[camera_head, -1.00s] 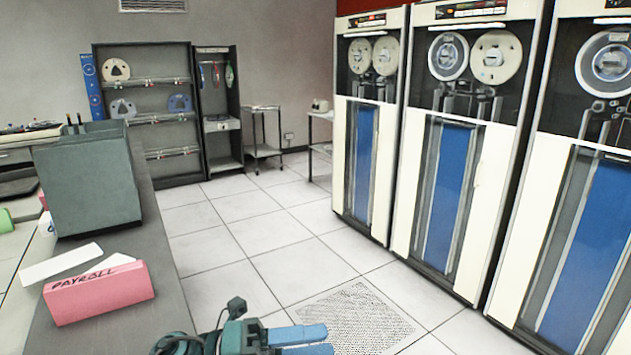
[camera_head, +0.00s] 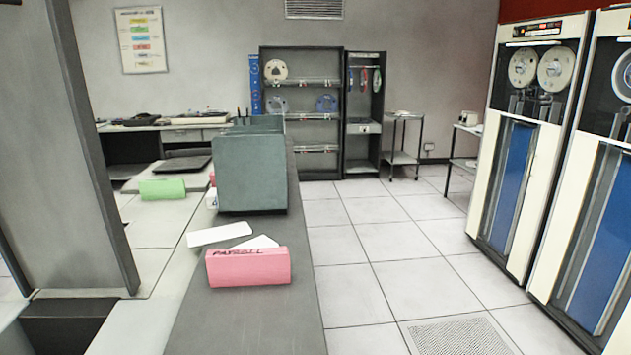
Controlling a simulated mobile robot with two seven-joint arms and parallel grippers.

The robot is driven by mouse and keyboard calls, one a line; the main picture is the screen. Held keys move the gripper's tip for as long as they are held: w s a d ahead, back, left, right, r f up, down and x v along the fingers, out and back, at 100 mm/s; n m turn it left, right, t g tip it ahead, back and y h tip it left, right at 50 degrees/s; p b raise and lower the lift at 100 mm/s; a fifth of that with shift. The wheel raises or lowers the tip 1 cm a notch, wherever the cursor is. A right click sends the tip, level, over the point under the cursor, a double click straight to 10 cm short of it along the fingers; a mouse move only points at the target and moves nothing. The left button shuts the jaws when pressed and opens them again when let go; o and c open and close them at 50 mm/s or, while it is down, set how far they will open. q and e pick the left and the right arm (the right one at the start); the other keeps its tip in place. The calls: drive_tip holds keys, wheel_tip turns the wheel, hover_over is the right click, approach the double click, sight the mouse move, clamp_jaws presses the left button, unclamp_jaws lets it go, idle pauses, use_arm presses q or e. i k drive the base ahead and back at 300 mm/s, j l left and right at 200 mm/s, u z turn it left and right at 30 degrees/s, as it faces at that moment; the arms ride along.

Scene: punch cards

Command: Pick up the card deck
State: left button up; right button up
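A pink card deck (camera_head: 248,268) with dark handwriting, "PAYROLL", along its upper edge sits on the near part of a grey counter (camera_head: 250,325).
A grey-green box (camera_head: 251,175) stands on the counter behind the deck. A green block (camera_head: 162,189) lies on a lower surface at left. A tall grey panel (camera_head: 65,150) fills the left side. Tape cabinets (camera_head: 528,150) stand at right, with open tiled floor (camera_head: 370,250) between.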

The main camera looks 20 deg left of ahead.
sight(167, 188)
drive_tip(key=u, duration=1.7)
drive_tip(key=i+j+u, duration=0.2)
drive_tip(key=j+u, duration=0.15)
drive_tip(key=i+j+u, duration=0.5)
drive_tip(key=u, duration=0.2)
drive_tip(key=i+j+u, duration=0.3)
drive_tip(key=u, duration=0.15)
drive_tip(key=i+j+u, duration=0.15)
drive_tip(key=i+u, duration=0.25)
drive_tip(key=i+j+u, duration=0.1)
drive_tip(key=i, duration=0.6)
drive_tip(key=i+j+u, duration=0.1)
drive_tip(key=i, duration=0.55)
drive_tip(key=i+z, duration=0.8)
drive_tip(key=i+j+z, duration=0.15)
drive_tip(key=i+z, duration=0.3)
drive_tip(key=i+l+z, duration=0.15)
drive_tip(key=i+z, duration=0.15)
drive_tip(key=z, duration=0.15)
drive_tip(key=i+z, duration=0.3)
drive_tip(key=z, duration=0.15)
drive_tip(key=i+z, duration=0.3)
drive_tip(key=z, duration=0.15)
